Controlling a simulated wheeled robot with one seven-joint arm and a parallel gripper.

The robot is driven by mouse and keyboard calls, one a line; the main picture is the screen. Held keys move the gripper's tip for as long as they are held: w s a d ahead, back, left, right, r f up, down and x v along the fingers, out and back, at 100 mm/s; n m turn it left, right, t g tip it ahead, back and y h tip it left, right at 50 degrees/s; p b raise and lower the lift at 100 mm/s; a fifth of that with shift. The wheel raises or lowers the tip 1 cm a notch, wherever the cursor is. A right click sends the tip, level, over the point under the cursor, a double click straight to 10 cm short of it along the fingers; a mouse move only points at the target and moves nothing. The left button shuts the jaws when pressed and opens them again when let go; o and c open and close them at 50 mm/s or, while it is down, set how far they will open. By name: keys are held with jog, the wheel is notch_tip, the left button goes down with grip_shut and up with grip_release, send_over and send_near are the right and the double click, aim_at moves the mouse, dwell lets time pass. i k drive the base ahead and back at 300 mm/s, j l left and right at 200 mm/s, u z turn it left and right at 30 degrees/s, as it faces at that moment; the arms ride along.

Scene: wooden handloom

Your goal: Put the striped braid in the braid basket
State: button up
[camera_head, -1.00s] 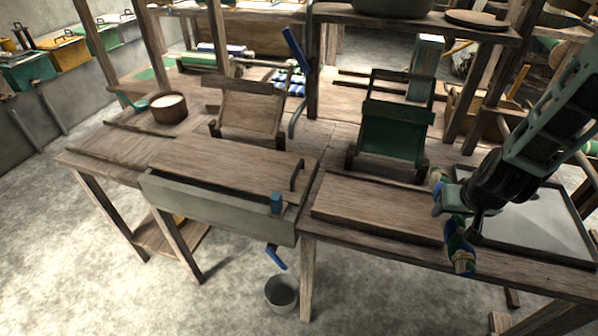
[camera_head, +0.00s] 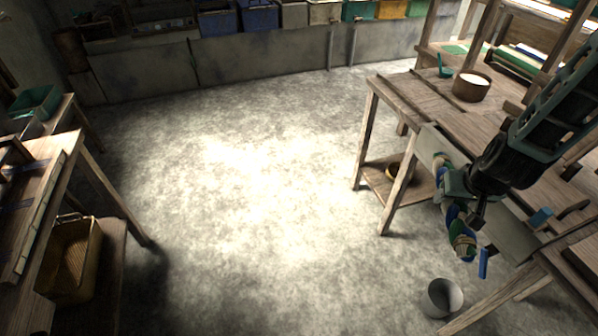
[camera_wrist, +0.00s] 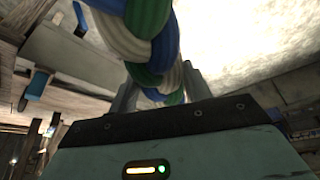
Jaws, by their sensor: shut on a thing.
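The striped braid (camera_head: 461,229) is a thick plait of blue, green and cream strands. My gripper (camera_head: 450,190) is shut on it at the right of the head view, with one end hanging below the jaws. In the wrist view the braid (camera_wrist: 152,40) fills the top middle, pinched between the two fingers (camera_wrist: 155,92). A yellow-brown basket (camera_head: 72,258) stands on a low shelf at the lower left of the head view, far from my gripper. I cannot tell whether it is the braid basket.
The loom bench (camera_head: 430,95) stands at the right, close to my arm. A grey bucket (camera_head: 441,297) is on the floor below. A wooden table (camera_head: 62,165) is at the left. Bins (camera_head: 260,17) line the back wall. The middle floor is open.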

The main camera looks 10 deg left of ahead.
aim_at(77, 268)
jog(key=u, duration=1.9)
jog(key=i+l+u, duration=0.3)
jog(key=i+l, duration=0.6)
jog(key=i, duration=0.1)
